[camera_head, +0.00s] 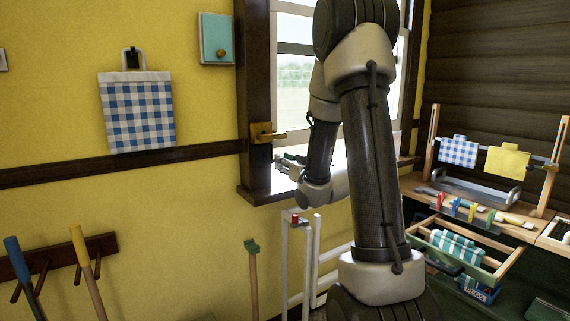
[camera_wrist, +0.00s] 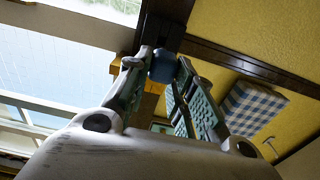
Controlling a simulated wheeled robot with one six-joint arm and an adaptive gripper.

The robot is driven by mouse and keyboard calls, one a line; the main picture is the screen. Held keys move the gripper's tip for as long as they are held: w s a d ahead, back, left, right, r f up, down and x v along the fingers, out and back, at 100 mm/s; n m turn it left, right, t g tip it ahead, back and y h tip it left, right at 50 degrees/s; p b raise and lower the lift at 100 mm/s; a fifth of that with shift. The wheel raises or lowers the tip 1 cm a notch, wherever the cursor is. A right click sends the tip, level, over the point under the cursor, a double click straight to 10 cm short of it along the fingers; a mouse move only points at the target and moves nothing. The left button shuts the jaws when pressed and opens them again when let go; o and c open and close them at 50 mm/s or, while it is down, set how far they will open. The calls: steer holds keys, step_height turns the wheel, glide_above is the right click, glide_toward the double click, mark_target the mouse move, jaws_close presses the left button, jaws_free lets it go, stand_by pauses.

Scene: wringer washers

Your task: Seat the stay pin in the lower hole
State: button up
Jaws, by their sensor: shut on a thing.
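My gripper (camera_head: 283,163) is at the left window jamb, just below and right of a brass fitting (camera_head: 265,133). In the wrist view my gripper (camera_wrist: 162,72) is shut on a blue rounded piece (camera_wrist: 163,66), which I take for the head of the stay pin. Its shaft is hidden. The brass fitting (camera_wrist: 120,65) shows behind the left finger, close to the fingertips. Whether the pin touches the fitting or the frame cannot be told. I cannot make out the lower hole in either view.
The dark window frame (camera_head: 256,80) and sill (camera_head: 262,197) lie close around my gripper. A checked cloth (camera_head: 139,112) hangs on the yellow wall at left. White rails (camera_head: 318,262) stand below the sill. A bench (camera_head: 524,228) with a tray and pegs is at right.

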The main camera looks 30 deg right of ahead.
steer(key=shift+w, duration=0.1)
steer(key=shift+w+a, duration=0.1)
steer(key=shift+w, duration=2.65)
steer(key=shift+w+a, duration=0.1)
steer(key=shift+w, duration=2.2)
steer(key=o, duration=1.1)
steer(key=shift+s, duration=0.1)
steer(key=s, duration=1.1)
steer(key=shift+s+d, duration=0.25)
steer(key=shift+s, duration=0.15)
